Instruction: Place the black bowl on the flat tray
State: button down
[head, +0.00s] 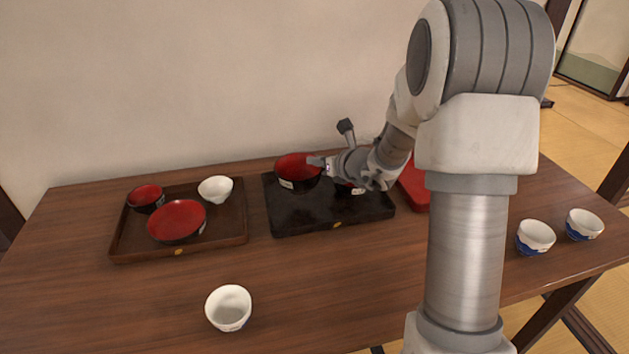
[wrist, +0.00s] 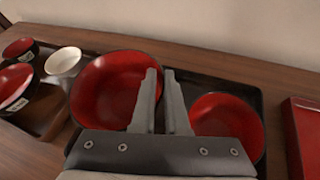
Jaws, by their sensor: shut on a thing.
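My gripper (head: 318,163) is shut on the right rim of a large black bowl (head: 298,172) with a red inside. In the wrist view the fingers (wrist: 162,95) close over the rim of this bowl (wrist: 105,90). The bowl is upright at the back left corner of a flat black tray (head: 300,217); I cannot tell whether it touches the tray. A smaller black bowl with a red inside (wrist: 228,115) sits on the tray to the right, mostly hidden by my gripper in the head view.
A brown tray (head: 125,243) at left holds a white bowl (head: 215,189) and two red-lined bowls (head: 178,220) (head: 146,198). A red tray (head: 414,192) lies at right, partly behind my arm. A white cup (head: 228,307) stands in front; two blue-white cups (head: 535,236) (head: 584,224) stand right.

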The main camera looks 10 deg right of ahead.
aim_at(314, 171)
jog(key=shift+w+a+f, duration=0.45)
jog(key=shift+w, duration=0.1)
notch_tip(314, 171, down, 4)
jog(key=shift+b, duration=1)
jog(key=shift+r, duration=0.1)
jog(key=c, duration=1.4)
grip_release()
jog(key=o, duration=0.5)
